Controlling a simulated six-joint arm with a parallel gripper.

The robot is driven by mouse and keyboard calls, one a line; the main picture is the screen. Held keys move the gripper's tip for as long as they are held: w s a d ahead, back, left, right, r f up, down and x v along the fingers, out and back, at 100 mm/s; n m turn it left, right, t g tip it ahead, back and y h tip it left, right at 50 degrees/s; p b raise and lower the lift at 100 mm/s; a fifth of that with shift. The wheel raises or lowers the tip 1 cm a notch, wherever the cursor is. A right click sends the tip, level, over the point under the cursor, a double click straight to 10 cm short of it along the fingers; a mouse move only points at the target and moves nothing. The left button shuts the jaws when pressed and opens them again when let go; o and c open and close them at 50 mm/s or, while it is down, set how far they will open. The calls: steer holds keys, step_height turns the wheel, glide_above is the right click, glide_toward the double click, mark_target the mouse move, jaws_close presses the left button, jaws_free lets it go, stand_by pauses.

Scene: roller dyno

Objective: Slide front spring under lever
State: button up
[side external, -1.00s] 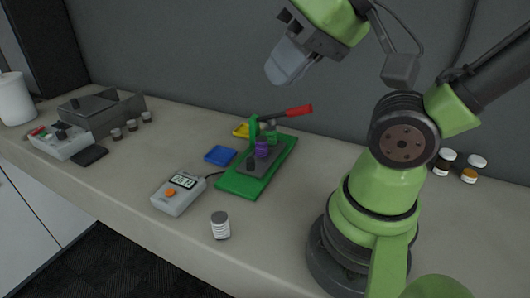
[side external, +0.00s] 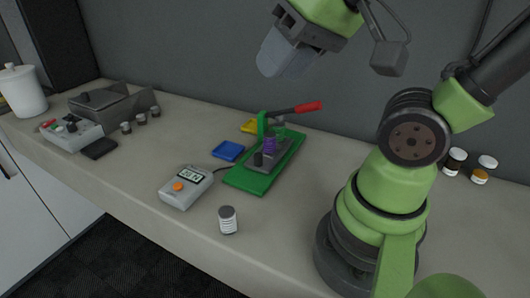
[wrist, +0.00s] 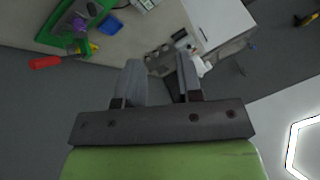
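A small grey-white ribbed cylinder with a dark top, apparently the front spring (side external: 228,221), stands upright near the bench's front edge. Behind it is the green base (side external: 247,184) of the press, with a green upright and a dark lever (side external: 291,111) with a red grip. A purple spring (side external: 270,147) stands on the press under the lever, with a short dark cylinder (side external: 258,159) beside it. My gripper (side external: 275,65) is high above the press, touching nothing. In the wrist view its fingers (wrist: 159,65) are apart and empty; the lever's red grip (wrist: 45,62) shows at upper left.
A grey meter (side external: 186,187) with an orange button sits left of the front spring. Small cylinders (side external: 141,118), a control box (side external: 72,134) and a white canister (side external: 22,92) stand far left; jars (side external: 455,160) stand right.

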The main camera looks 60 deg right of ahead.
steer(key=w+d+f+g+h, duration=0.2)
steer(key=w+d+f+g, duration=0.1)
steer(key=w+d+f, duration=0.4)
steer(key=m+g, duration=0.1)
steer(key=g, duration=0.3)
glide_toward(258, 154)
steer(key=shift+s+f, duration=0.15)
steer(key=shift+s, duration=0.05)
step_height(258, 154, down, 10)
steer(key=shift+f, duration=0.15)
steer(key=shift+c, duration=0.3)
